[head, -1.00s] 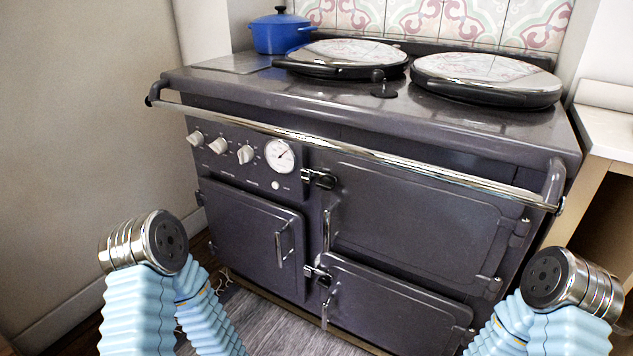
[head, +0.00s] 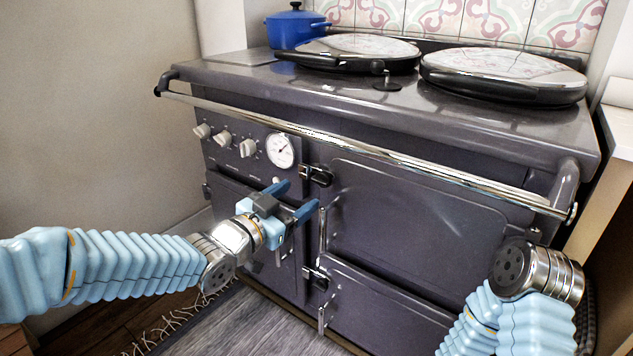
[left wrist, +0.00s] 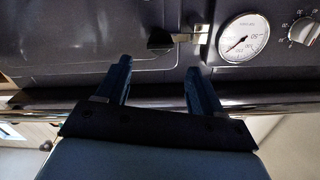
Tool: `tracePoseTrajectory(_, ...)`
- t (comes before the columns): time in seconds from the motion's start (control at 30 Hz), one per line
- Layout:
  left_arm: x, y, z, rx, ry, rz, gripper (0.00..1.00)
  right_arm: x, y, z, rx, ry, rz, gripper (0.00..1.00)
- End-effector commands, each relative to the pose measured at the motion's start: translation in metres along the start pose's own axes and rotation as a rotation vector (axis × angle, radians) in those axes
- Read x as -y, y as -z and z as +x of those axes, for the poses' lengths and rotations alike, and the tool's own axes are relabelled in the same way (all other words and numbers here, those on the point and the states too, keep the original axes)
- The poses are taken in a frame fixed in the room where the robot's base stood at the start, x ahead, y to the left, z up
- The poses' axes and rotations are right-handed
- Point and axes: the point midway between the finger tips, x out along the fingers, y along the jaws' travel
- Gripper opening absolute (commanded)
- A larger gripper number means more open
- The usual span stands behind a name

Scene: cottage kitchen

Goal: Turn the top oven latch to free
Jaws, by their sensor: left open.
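The top oven latch (head: 317,175) is a small dark and chrome catch at the upper left corner of the upper right oven door (head: 415,210). It also shows in the left wrist view (left wrist: 175,40), beyond the fingertips, in a picture that looks upside down. My left gripper (head: 294,198) is open, with two blue fingers pointing toward the oven front just left of and below the latch in the head view. Its fingers also show in the left wrist view (left wrist: 158,68), empty and apart from the latch. My right arm shows at lower right, without its gripper.
A chrome rail (head: 350,150) runs across the oven front above the latch. The round gauge (head: 280,150) and several knobs (head: 222,139) are to its left. A lower latch (head: 315,277) sits below. A blue pot (head: 296,27) stands on top at the back.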

Motion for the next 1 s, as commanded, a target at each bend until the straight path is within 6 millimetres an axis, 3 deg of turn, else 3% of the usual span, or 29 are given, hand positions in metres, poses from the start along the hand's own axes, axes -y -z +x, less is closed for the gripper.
tracePoseTrajectory(0.1,-0.001,0.0,0.029,0.002,-0.002,0.001,0.67,0.002,0.0,-0.003,0.001,0.001,-0.001,0.43)
tracePoseTrajectory(0.33,0.0,0.0,0.068,0.003,-0.001,-0.001,0.67,0.005,-0.001,-0.007,0.004,0.003,-0.003,0.43)
tracePoseTrajectory(0.5,0.0,-0.001,0.079,0.002,0.001,-0.001,0.67,0.005,-0.001,-0.007,0.004,0.004,-0.004,0.43)
tracePoseTrajectory(0.77,0.001,-0.001,0.08,0.002,0.001,-0.001,0.67,0.005,-0.002,-0.007,0.005,0.004,-0.004,0.43)
tracePoseTrajectory(1.0,0.0,-0.001,0.08,0.002,0.001,-0.001,0.32,0.005,-0.002,-0.007,0.005,0.004,-0.004,0.43)
